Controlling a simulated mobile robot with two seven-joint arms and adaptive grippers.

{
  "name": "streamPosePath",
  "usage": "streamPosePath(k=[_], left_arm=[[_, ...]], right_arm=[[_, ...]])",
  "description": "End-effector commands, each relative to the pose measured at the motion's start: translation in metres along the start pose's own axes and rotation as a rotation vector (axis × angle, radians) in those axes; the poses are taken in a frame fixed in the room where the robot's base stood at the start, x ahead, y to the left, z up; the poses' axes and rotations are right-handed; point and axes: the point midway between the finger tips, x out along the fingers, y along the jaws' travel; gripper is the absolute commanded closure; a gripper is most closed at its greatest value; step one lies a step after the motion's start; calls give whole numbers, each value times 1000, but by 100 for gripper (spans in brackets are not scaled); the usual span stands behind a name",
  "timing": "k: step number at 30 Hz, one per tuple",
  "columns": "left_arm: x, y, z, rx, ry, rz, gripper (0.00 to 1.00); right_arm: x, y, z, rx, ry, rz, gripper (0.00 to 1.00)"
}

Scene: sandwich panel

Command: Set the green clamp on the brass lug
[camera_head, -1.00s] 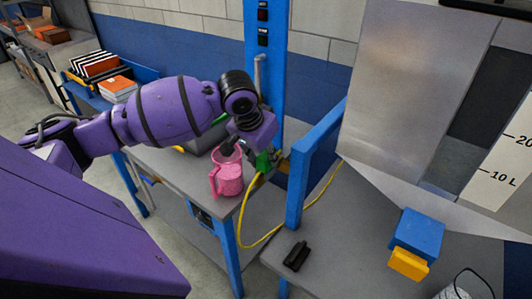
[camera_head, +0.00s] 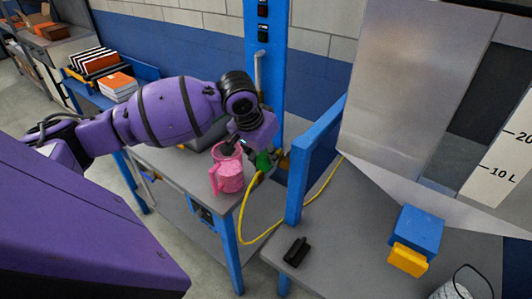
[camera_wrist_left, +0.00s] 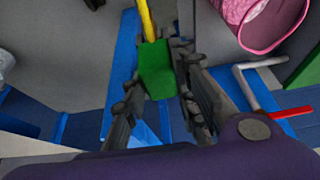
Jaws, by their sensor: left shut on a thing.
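The green clamp (camera_head: 264,160) is held between the fingers of my left gripper (camera_head: 256,153), beside the blue post and above the edge of the grey bench. A yellow cable (camera_head: 247,224) runs from it. In the left wrist view the clamp (camera_wrist_left: 156,72) sits between the two dark fingers of the left gripper (camera_wrist_left: 162,92), with the cable leading away from its far end. A small brownish piece (camera_head: 284,163) just right of the clamp may be the brass lug; it is too small to be sure. My right gripper is not in view.
A pink mug (camera_head: 228,170) stands close to the left gripper on the grey bench (camera_head: 165,165). The blue frame (camera_head: 296,190) rises just right. The right table holds a black block (camera_head: 297,252) and a blue-and-yellow block (camera_head: 418,232). A red-tipped lever (camera_wrist_left: 291,112) shows in the wrist view.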

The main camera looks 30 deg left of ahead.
Motion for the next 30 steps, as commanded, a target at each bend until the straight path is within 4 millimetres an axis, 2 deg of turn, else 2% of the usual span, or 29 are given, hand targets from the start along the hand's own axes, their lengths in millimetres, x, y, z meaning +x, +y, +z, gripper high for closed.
streamPosePath(k=[4,5,10,18,22,26,30], left_arm=[[2,0,1,0,1,1,100],[2,0,1,0,1,0,73],[2,0,1,0,1,0,52],[2,0,1,0,0,0,52],[-6,0,0,1,2,-1,52],[-27,-1,0,2,3,-3,52],[-59,-1,0,2,4,-3,52]], right_arm=[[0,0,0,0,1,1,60],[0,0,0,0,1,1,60],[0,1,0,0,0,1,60],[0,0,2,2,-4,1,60],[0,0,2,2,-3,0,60],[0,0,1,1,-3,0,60],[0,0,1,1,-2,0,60]])
